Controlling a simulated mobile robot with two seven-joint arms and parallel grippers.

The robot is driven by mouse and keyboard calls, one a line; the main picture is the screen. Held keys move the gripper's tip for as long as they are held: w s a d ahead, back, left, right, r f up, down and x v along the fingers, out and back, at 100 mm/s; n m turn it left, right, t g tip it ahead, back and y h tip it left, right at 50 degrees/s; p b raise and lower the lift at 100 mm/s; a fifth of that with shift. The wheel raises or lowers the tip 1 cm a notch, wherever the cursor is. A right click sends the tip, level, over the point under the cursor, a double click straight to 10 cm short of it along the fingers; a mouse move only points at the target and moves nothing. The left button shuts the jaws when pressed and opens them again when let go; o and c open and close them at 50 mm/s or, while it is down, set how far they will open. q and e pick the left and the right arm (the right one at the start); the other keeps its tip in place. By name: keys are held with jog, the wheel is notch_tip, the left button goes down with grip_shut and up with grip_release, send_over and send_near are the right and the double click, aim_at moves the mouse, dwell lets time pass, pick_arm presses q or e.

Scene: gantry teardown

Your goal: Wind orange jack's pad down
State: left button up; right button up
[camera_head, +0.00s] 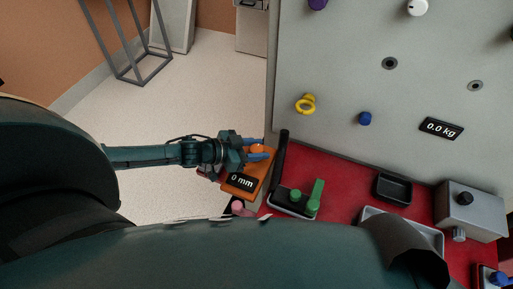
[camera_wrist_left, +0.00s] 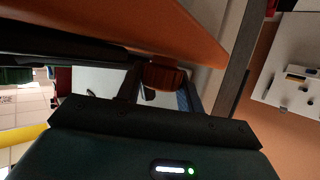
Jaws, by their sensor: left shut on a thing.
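The orange jack (camera_head: 254,184) stands at the left edge of the red work surface in the head view, with a display (camera_head: 242,182) reading 0 mm. An orange knob (camera_head: 257,148) is at its far end. My left gripper (camera_head: 259,149) comes in from the left and is shut on this knob, one finger on each side. In the left wrist view the ribbed knob (camera_wrist_left: 165,75) sits between the fingers, below the jack's orange body (camera_wrist_left: 165,25). The jack's pad cannot be made out. My right gripper is not in view.
A grey panel (camera_head: 340,100) rises behind the red surface (camera_head: 345,185), with a yellow ring (camera_head: 306,104) and a 0.0 kg display (camera_head: 441,128). A black-based device with a green lever (camera_head: 315,197) stands right of the jack. Open floor (camera_head: 200,100) lies left.

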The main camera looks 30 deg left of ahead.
pick_arm(q)
jog(key=shift+c, duration=1.3)
